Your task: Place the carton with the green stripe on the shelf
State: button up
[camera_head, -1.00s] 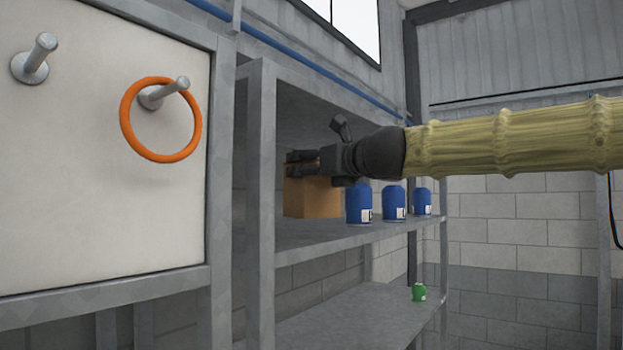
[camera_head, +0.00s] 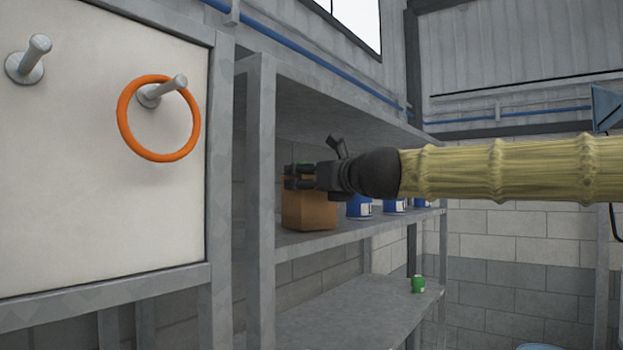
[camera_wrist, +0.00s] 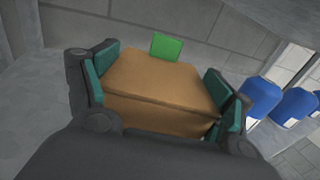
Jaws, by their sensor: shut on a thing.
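The brown carton (camera_head: 309,210) is at the left end of the upper shelf board (camera_head: 330,236), beside the upright post. A green patch (camera_wrist: 167,47) shows at the carton's far edge in the wrist view; a bit of green also shows above the carton in the head view. My gripper (camera_head: 296,177) is at the carton's top, and its teal-padded fingers (camera_wrist: 165,85) are shut on the carton's two sides in the wrist view. The carton looks upright. Whether its base touches the board cannot be told for sure.
Several blue containers (camera_head: 359,207) stand to the right on the same board, also in the wrist view (camera_wrist: 262,97). A green can (camera_head: 417,284) stands on the lower board (camera_head: 350,315). A grey post (camera_head: 261,200) is just left of the carton. An orange ring (camera_head: 159,156) hangs on a peg.

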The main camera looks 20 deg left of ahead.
jog(key=shift+w+f, duration=0.1)
jog(key=shift+f, duration=0.05)
jog(key=o, duration=1)
jog(key=shift+f, duration=0.1)
jog(key=o, duration=0.4)
jog(key=shift+c, duration=0.2)
jog(key=shift+r, duration=0.3)
jog(key=b+v, duration=0.3)
jog(key=v, duration=0.9)
jog(key=shift+b, duration=0.35)
jog(key=shift+f, duration=0.1)
